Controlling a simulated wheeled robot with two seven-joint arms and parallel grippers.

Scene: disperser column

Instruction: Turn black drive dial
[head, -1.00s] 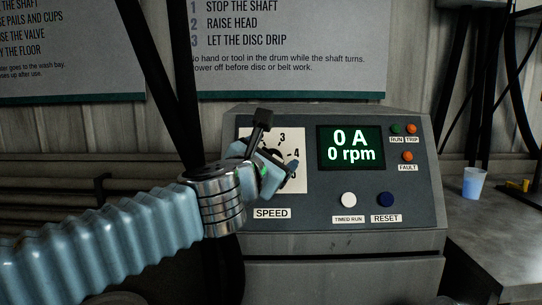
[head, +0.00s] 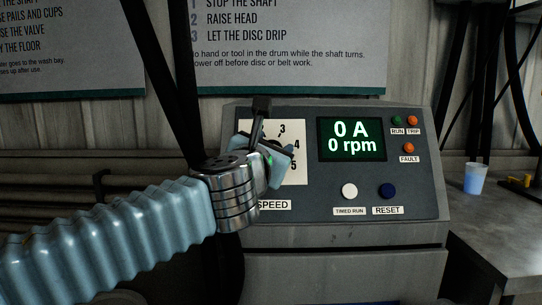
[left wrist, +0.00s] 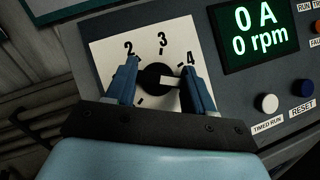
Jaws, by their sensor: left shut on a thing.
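The black drive dial (left wrist: 157,76) sits on a white scale plate (left wrist: 115,55) marked with numbers, with 2, 3 and 4 readable in the left wrist view. A pale pointer mark on it reaches right, towards the finger near the 4. My left gripper (left wrist: 160,72) is shut on the dial, with one blue finger on each side of it. In the head view my left gripper (head: 268,162) covers most of the dial, above the SPEED label (head: 274,205). My right gripper is in neither view.
The display (head: 352,140) reads 0 A and 0 rpm. Below it are a white TIMED RUN button (head: 349,190) and a blue RESET button (head: 387,190). Three indicator lamps are at the upper right. A blue cup (head: 474,178) stands on the right-hand counter (head: 495,230).

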